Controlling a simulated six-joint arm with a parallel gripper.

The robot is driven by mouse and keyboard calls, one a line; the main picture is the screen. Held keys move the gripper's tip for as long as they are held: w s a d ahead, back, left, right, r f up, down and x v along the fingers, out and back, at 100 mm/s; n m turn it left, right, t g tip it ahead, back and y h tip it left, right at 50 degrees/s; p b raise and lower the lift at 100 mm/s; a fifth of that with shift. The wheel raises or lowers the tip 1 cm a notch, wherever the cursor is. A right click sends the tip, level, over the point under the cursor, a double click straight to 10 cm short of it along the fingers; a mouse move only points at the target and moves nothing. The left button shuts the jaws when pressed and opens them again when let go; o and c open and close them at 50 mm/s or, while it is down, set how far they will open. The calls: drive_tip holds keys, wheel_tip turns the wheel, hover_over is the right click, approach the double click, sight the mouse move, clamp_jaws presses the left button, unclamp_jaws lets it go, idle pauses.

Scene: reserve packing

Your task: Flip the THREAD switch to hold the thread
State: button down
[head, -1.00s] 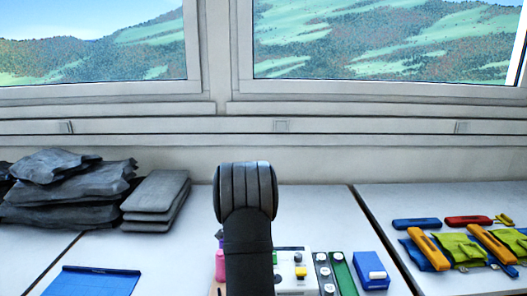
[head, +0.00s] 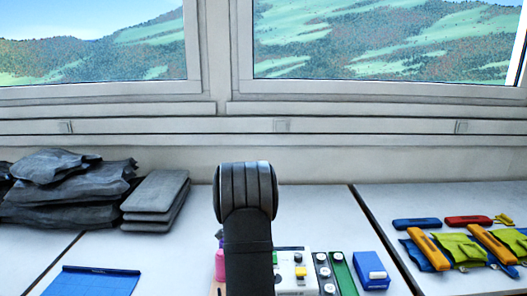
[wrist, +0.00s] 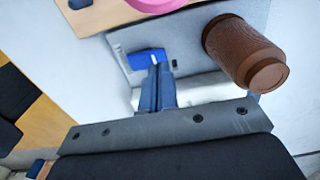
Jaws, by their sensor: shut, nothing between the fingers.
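My gripper (wrist: 157,76) is shut and empty in the wrist view. Its fingertips are at the near edge of a small blue piece with a white mark (wrist: 147,57) on a grey panel (wrist: 190,35); I cannot tell whether they touch. This piece may be the THREAD switch, but no label is readable. A brown ribbed cylinder (wrist: 235,45) stands right of the fingers. In the head view my arm hides the gripper and part of a white panel (head: 309,258) with coloured controls. A pink spool-like object (head: 220,265) shows left of my arm, and a pink rim (wrist: 155,4) shows in the wrist view.
A green strip with round knobs (head: 343,272) and a blue box with a white top piece (head: 363,263) stand right of the panel. Grey bags (head: 65,190) and grey slabs (head: 155,197) are stacked at left. Coloured pouches (head: 460,250) lie on the right table.

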drive_tip(key=shift+f, duration=1.15)
idle(1.1)
drive_tip(key=shift+r, duration=3.5)
wheel_tip(320, 180, down, 7)
drive_tip(key=shift+f, duration=0.1)
drive_tip(key=shift+r, duration=0.3)
